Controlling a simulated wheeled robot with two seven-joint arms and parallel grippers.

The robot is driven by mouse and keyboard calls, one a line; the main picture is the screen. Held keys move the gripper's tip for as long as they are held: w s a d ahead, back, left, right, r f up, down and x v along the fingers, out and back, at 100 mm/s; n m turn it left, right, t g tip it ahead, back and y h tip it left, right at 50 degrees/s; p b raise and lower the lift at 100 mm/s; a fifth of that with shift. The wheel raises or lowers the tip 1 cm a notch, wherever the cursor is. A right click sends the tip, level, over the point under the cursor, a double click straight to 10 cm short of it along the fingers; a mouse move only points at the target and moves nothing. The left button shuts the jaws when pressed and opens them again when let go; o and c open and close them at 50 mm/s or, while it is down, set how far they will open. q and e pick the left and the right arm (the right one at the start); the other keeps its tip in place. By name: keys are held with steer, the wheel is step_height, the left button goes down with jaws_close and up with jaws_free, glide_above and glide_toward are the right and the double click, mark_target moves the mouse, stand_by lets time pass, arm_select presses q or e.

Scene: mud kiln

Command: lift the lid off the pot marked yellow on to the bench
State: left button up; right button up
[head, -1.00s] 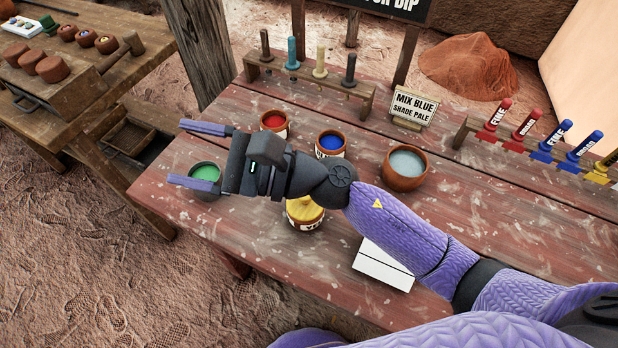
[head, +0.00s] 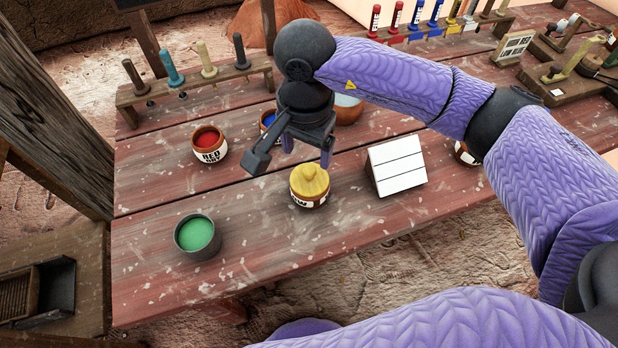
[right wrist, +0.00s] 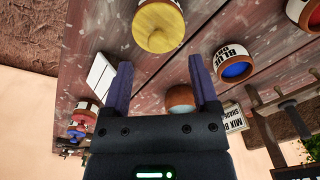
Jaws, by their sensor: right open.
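The pot marked yellow (head: 309,201) stands upright on the worn red-brown bench (head: 270,262), its label only partly readable. Its yellow lid (head: 310,181), with a round knob, sits on top; the lid also shows at the top of the right wrist view (right wrist: 160,30). My right gripper (head: 306,150) is open and empty, pointing down just behind and above the lid, apart from it. In the right wrist view the spread fingers (right wrist: 161,62) have nothing between them, and the lid lies beyond their tips. My left gripper is out of view.
A red pot (head: 209,146) and a green pot (head: 197,236) stand left of the yellow pot. A blue pot (head: 267,121) is partly hidden behind my gripper. A white slatted block (head: 398,166) stands to the right. The bench in front is clear.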

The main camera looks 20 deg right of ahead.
mark_target(309, 168)
steer(key=f, duration=0.2)
steer(key=f+b, duration=0.1)
steer(key=f, duration=0.3)
steer(key=shift+d+f, duration=0.1)
steer(key=shift+d, duration=0.2)
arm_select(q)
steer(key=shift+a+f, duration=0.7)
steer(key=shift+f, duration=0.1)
arm_select(e)
jaws_close()
